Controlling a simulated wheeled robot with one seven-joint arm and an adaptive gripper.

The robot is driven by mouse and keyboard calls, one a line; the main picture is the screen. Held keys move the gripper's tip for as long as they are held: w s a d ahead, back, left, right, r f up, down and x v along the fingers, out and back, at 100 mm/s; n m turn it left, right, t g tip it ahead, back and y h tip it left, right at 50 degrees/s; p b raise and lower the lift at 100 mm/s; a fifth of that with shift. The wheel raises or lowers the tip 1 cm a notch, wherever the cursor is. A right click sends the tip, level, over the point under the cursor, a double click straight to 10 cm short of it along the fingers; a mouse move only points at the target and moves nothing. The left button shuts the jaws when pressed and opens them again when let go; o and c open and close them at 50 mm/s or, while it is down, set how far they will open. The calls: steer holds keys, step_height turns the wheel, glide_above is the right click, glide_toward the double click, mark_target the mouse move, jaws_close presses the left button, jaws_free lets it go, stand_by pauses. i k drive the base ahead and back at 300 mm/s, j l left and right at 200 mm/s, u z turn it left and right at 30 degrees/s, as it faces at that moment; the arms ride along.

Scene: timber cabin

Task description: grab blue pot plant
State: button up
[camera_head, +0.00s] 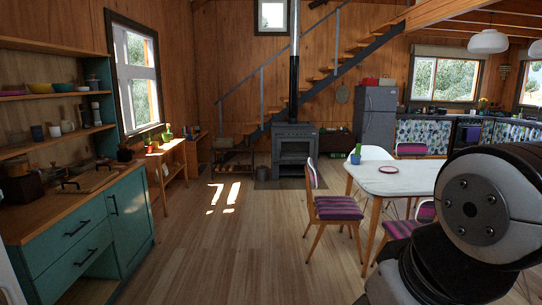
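A small blue pot plant (355,157) with a green top stands on the white table (405,179), near its far left corner. It is small in the picture and some way ahead of me, right of centre. A large rounded link of my arm fills the lower right of the view and hides the table's right part. My gripper is not in view, so I cannot see what it holds.
Chairs with purple striped seats, one at the near left (337,207), surround the table. A red-rimmed plate (389,169) lies on it. A teal cabinet (95,227) stands left. Other potted plants (166,135) stand on a wooden side table. The middle floor is clear.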

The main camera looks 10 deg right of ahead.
mark_target(355, 158)
steer(key=i+j+z, duration=0.1)
steer(key=i, duration=2.7)
steer(key=i+u, duration=0.2)
steer(key=i, duration=0.75)
steer(key=i+l+u, duration=0.15)
steer(key=i, duration=0.85)
steer(key=i+z, duration=0.15)
steer(key=i, duration=0.5)
steer(key=i+z, duration=0.15)
steer(key=i, duration=0.5)
steer(key=i+j+z, duration=0.15)
steer(key=i, duration=0.45)
steer(key=i+l+z, duration=0.1)
steer(key=i+z, duration=0.7)
steer(key=i+j+z, duration=0.15)
steer(key=z, duration=0.25)
steer(key=i+j+z, duration=0.4)
steer(key=i+z, duration=0.3)
steer(key=i+j+z, duration=0.15)
steer(key=i+z, duration=0.2)
